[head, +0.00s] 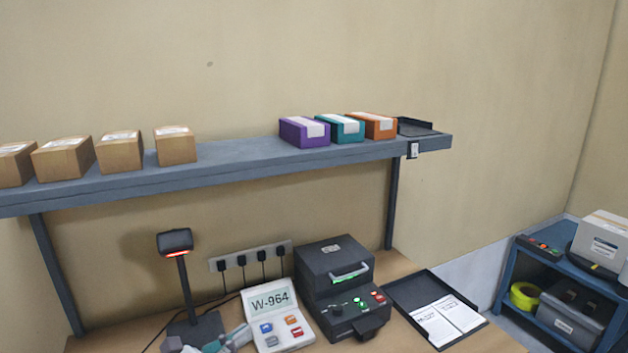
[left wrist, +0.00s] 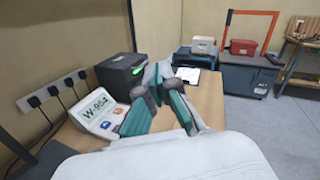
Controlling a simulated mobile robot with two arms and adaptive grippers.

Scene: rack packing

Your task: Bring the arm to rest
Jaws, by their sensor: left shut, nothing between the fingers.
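My left gripper (head: 236,338) shows at the bottom edge of the head view, with grey and teal fingers, low over the desk and just left of the white W-964 keypad unit (head: 272,312). In the left wrist view the gripper (left wrist: 158,74) points out over the desk, its fingers closed together at the tips with nothing between them. Most of my left arm is outside the head view. My right gripper is in neither view.
A scanner on a stand (head: 178,262), a black label printer (head: 335,272) and a black tray with papers (head: 436,309) stand on the desk. Above, a blue-grey shelf (head: 240,158) holds cardboard boxes and purple, teal and orange boxes. A blue cart (head: 508,272) stands at right.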

